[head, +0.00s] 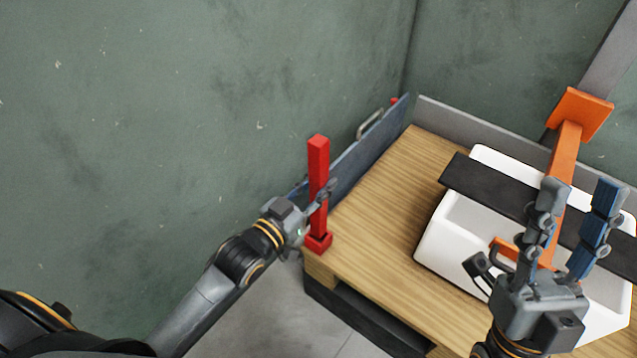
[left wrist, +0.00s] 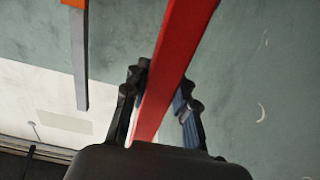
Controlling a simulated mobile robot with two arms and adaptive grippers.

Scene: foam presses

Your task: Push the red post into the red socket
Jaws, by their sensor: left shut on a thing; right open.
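The red post (head: 319,160) stands nearly upright at the near left corner of the wooden table. Its lower end is at the red socket (head: 318,243), a low square block on the table edge. Whether the post's end is inside the socket cannot be told. My left gripper (head: 322,195) is shut on the post around its middle. In the left wrist view the post (left wrist: 172,70) runs between the fingers of my left gripper (left wrist: 160,105). My right gripper (head: 578,225) is open and empty above the white tub.
A white tub (head: 432,240) stands on the wooden table (head: 375,215), with a dark board (head: 490,190) and an orange bar (head: 565,150) across it. A blue-grey panel (head: 365,160) with a handle lines the table's left edge. The table between panel and tub is clear.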

